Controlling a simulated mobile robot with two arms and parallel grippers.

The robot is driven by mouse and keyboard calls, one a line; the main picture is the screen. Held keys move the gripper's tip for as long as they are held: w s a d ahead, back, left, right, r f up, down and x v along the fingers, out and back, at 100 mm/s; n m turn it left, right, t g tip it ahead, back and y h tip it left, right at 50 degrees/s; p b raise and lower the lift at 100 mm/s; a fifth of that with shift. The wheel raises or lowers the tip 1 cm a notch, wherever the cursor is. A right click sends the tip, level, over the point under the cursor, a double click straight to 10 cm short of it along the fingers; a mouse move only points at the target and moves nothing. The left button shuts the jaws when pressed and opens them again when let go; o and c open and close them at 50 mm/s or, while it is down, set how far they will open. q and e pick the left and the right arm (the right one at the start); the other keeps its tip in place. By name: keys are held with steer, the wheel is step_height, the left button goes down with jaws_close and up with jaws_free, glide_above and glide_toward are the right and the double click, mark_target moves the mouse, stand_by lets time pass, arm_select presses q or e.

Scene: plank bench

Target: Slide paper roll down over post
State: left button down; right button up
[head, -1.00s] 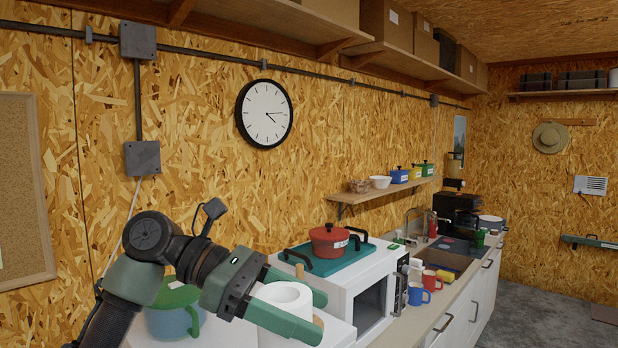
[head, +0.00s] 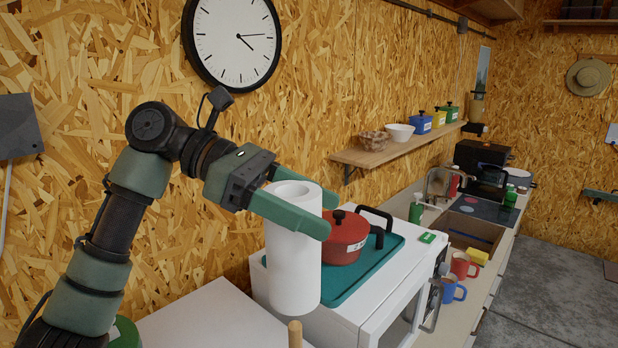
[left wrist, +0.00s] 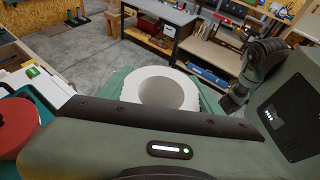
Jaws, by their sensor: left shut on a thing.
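The white paper roll (head: 294,250) is upright in my left gripper (head: 300,210), which is shut around its upper part. The roll's open top and hollow core also show in the left wrist view (left wrist: 165,92). The light wooden post (head: 295,335) shows only its rounded top at the bottom edge of the head view. The roll's lower end appears above the post's tip in the picture, and the post stands clear of it. The post's lower part and base are out of view. Part of my right arm (left wrist: 262,65) shows in the left wrist view, but its jaws are unclear.
A white oven (head: 375,300) stands right behind the roll, with a teal tray (head: 352,285) and red pot (head: 343,240) on top. A white surface (head: 215,320) lies below left. A shelf (head: 385,155) with small pots is on the wall.

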mark_target(313, 305)
arm_select(q)
steer(key=shift+w+r, duration=0.1)
steer(key=shift+w, duration=0.05)
steer(key=shift+s+f, duration=1.1)
steer(key=shift+f, duration=0.05)
steer(key=shift+w+a+f+b, duration=0.1)
steer(key=shift+w+f+b, duration=0.1)
steer(key=shift+f, duration=0.75)
steer(key=shift+w+f+b, duration=0.1)
steer(key=shift+f+b, duration=0.1)
steer(key=shift+f, duration=0.75)
steer(key=shift+s+f+b, duration=0.1)
steer(key=shift+f+b, duration=0.5)
steer(key=shift+f, duration=3.55)
step_height(313, 305, down, 8)
steer(key=shift+f+b, duration=0.25)
steer(key=shift+b, duration=0.1)
arm_select(e)
steer(key=shift+s+d+f, duration=0.1)
steer(key=shift+s+f, duration=0.6)
steer(key=shift+s, duration=0.25)
steer(key=shift+s+f, duration=0.7)
steer(key=shift+s, duration=0.2)
